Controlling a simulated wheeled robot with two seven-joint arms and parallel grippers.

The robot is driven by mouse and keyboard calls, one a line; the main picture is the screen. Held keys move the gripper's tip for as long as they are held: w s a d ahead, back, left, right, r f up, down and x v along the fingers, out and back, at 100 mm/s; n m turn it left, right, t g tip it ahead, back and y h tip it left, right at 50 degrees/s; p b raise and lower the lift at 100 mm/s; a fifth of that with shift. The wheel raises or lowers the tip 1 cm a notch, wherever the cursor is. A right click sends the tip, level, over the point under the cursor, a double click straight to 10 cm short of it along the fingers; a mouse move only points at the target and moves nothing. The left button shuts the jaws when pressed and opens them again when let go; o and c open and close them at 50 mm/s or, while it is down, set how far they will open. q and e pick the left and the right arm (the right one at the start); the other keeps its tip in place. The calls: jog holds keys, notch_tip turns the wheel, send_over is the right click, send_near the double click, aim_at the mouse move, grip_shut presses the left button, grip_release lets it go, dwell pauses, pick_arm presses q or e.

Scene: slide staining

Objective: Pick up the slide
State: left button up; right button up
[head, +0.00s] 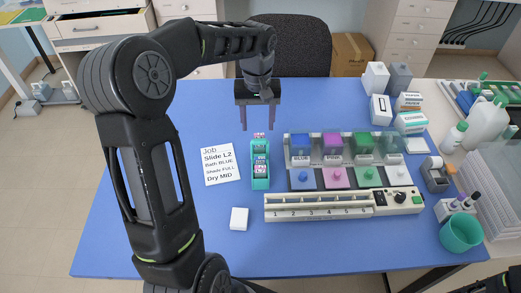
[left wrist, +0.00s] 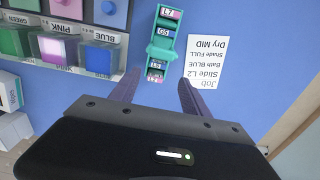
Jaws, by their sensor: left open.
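A teal slide rack (head: 260,182) stands on the blue table left of the staining baths, holding several labelled slides. In the left wrist view the rack (left wrist: 161,50) shows labels reading L7 and G5 at one end; the labels at the end nearer my gripper are small, the last seeming to read L2. A white job card (head: 221,164) beside it reads Slide L2, Bath BLUE, Shade FULL, Dry MID. My left gripper (head: 258,126) is open and empty, above the table just behind the rack. Its fingers (left wrist: 158,84) point toward the rack's near end, apart from it. My right gripper is not seen.
Blue, purple, green and clear baths (head: 345,147) stand right of the rack, with a numbered strip device (head: 320,207) in front. A white block (head: 239,219) lies front-left of it. Boxes (head: 380,108) and a teal cup (head: 461,232) are at right. The table's left side is clear.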

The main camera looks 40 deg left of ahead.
aim_at(260, 151)
pick_arm(q)
jog(key=shift+f, duration=0.8)
jog(key=shift+d+f, duration=0.15)
jog(key=shift+f, duration=1.15)
jog(key=shift+d+f, duration=0.1)
jog(key=shift+f, duration=1.2)
grip_shut()
